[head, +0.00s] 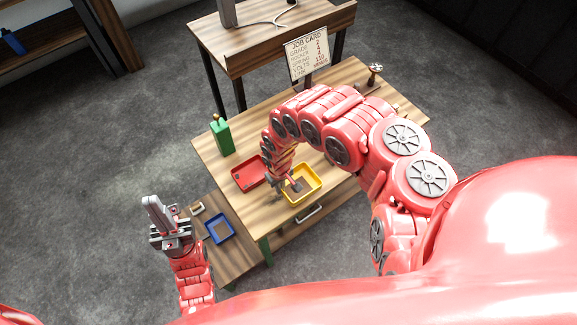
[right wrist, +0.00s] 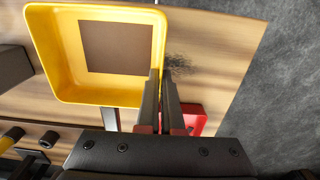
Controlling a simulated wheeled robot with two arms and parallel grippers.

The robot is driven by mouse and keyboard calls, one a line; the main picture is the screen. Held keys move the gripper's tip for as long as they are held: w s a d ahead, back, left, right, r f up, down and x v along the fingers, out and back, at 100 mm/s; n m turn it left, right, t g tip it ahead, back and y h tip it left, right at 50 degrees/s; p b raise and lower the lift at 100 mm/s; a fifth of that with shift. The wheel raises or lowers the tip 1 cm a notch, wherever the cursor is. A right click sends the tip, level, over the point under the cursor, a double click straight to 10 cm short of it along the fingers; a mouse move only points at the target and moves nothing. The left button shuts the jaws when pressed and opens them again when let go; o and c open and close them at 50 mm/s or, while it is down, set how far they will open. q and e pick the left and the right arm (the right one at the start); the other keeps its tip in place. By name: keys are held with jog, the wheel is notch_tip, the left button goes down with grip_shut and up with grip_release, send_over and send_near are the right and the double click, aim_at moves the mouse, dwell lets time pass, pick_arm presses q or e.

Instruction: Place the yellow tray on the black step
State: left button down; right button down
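The yellow tray (head: 317,171) is at the near side of the wooden table, with a flat brown patch on its floor. It fills the upper left of the right wrist view (right wrist: 45,50). My right gripper (head: 292,184) is at the tray's left side; its fingers (right wrist: 161,75) are close together with the tray's side wall between them. I cannot tell whether the tray is lifted. A dark block (right wrist: 12,67) shows at the left edge of the wrist view; I cannot tell if it is the black step. My left gripper (head: 153,205) is empty at the left, fingers together.
A blue tray (head: 219,228) sits on a lower side surface. A job card (head: 307,54) stands at the back. My right arm hides the table's middle.

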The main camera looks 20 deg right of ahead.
aim_at(293, 177)
jog(key=w+b, duration=0.1)
jog(key=w+d+b, duration=0.1)
jog(key=w+d+f+b, duration=0.1)
jog(key=shift+w, duration=0.4)
jog(key=w, duration=0.1)
jog(key=w+d, duration=0.1)
jog(key=w, duration=0.1)
jog(key=shift+w+d+r+p, duration=0.1)
jog(key=shift+d+r+p, duration=0.05)
jog(key=shift+d+p, duration=0.15)
jog(key=shift+w+d, duration=0.6)
jog(key=shift+w, duration=0.3)
jog(key=shift+s+f+p, duration=0.1)
jog(key=shift+f+p, duration=0.5)
jog(key=shift+f, duration=1.25)
jog(key=shift+f, duration=0.1)
jog(key=c, duration=1.5)
grip_release()
jog(key=shift+f+b, duration=0.1)
jog(key=shift+b, duration=0.25)
jog(key=o, duration=0.4)
